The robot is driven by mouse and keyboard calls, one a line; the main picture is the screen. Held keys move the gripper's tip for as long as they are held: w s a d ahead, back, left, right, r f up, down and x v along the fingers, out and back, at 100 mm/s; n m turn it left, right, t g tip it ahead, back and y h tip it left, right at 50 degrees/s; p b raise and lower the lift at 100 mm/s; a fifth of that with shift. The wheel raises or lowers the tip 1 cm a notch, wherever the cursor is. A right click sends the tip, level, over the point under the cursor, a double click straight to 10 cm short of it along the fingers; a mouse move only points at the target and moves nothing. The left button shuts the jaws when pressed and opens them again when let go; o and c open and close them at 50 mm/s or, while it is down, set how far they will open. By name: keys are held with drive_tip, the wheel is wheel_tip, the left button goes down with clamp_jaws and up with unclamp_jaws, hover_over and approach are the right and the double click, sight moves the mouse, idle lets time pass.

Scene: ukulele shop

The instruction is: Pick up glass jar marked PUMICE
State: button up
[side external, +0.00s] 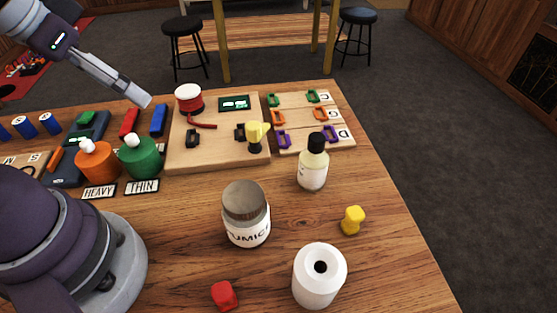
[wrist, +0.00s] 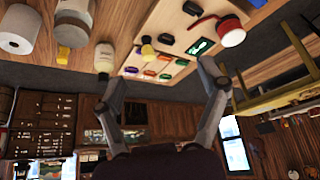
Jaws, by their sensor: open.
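The glass jar marked PUMICE (side external: 246,215) stands upright on the wooden table, with a grey-brown lid and a white label partly turned from view. It also shows in the wrist view (wrist: 74,22), upside down at the top left. My gripper (wrist: 161,76) is open in the wrist view, its two fingers spread wide with nothing held between them. In the side external view my arm's end reaches in at the upper left, above the back of the table and well away from the jar; the fingertips are not clearly told apart there.
A white roll (side external: 319,276) stands in front of the jar, right of a red block (side external: 224,295). A black-capped bottle (side external: 313,165) and yellow piece (side external: 352,220) are to its right. Orange (side external: 97,163) and green (side external: 139,157) bottles stand left, a wooden board (side external: 205,154) behind.

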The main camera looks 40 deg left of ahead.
drive_tip(key=o, duration=0.4)
drive_tip(key=shift+c, duration=0.2)
drive_tip(key=m+g, duration=0.5)
drive_tip(key=m, duration=1.2)
hover_over(245, 210)
drive_tip(key=w+a, duration=0.1)
drive_tip(key=a, duration=0.1)
drive_tip(key=f, duration=0.6)
drive_tip(key=shift+w+a+f, duration=0.1)
drive_tip(key=shift+w+a, duration=0.05)
drive_tip(key=shift+a, duration=0.05)
drive_tip(key=shift+m+g, duration=0.3)
drive_tip(key=shift+m, duration=0.1)
drive_tip(key=f, duration=1)
drive_tip(key=shift+w+d+f, duration=0.1)
drive_tip(key=shift+d+f, duration=0.25)
drive_tip(key=shift+f, duration=0.05)
